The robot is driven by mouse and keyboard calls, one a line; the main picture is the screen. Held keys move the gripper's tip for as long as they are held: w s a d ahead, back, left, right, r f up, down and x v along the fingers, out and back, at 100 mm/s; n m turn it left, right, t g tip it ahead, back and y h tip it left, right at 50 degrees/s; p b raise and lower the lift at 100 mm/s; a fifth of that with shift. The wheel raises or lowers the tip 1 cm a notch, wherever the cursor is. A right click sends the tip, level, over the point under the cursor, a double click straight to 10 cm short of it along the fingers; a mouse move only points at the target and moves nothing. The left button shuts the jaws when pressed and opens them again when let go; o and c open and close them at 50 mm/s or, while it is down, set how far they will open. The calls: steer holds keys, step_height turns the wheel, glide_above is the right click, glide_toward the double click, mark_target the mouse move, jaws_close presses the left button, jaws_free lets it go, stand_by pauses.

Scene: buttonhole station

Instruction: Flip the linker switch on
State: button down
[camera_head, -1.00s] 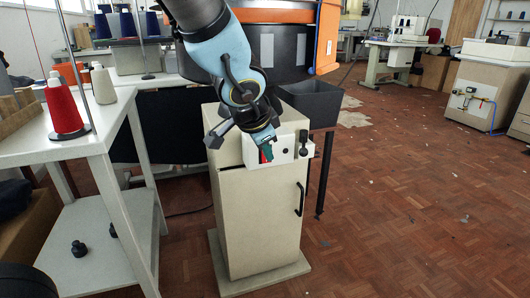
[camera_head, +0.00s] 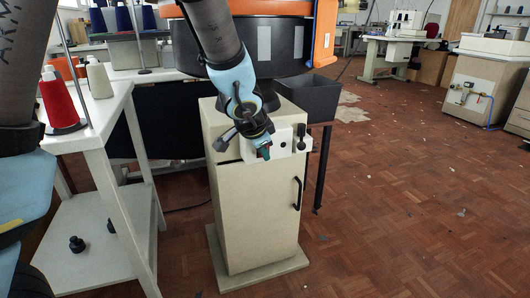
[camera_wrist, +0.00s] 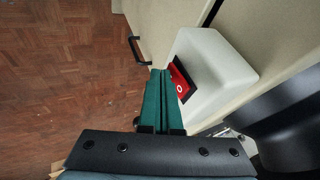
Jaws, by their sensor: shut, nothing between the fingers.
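The linker switch is a red rocker (camera_wrist: 180,83) marked with a white "O", set in a white housing (camera_wrist: 225,70) in the wrist view. The housing also shows as a white panel (camera_head: 284,138) on the upper front of the beige cabinet in the head view. My gripper (camera_wrist: 158,72) has green fingers, shut together and empty. In the wrist view the fingertips are right beside the rocker's left edge; I cannot tell whether they touch it. In the head view the gripper (camera_head: 264,153) is in front of the panel and hides the rocker.
The beige cabinet (camera_head: 258,215) has a black door handle (camera_head: 297,193). A black knobbed lever (camera_head: 302,138) is on the panel's right. A black bin (camera_head: 308,97) stands behind. A white table (camera_head: 110,122) with thread cones is at left. The floor at right is open.

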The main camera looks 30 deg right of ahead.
steer(key=shift+w+b, duration=0.15)
steer(key=shift+b, duration=0.9)
steer(key=shift+r+p, duration=0.7)
steer(key=shift+r, duration=0.2)
steer(key=p+v, duration=0.4)
steer(key=v, duration=0.6)
steer(key=shift+s+a, duration=0.15)
steer(key=shift+s, duration=0.2)
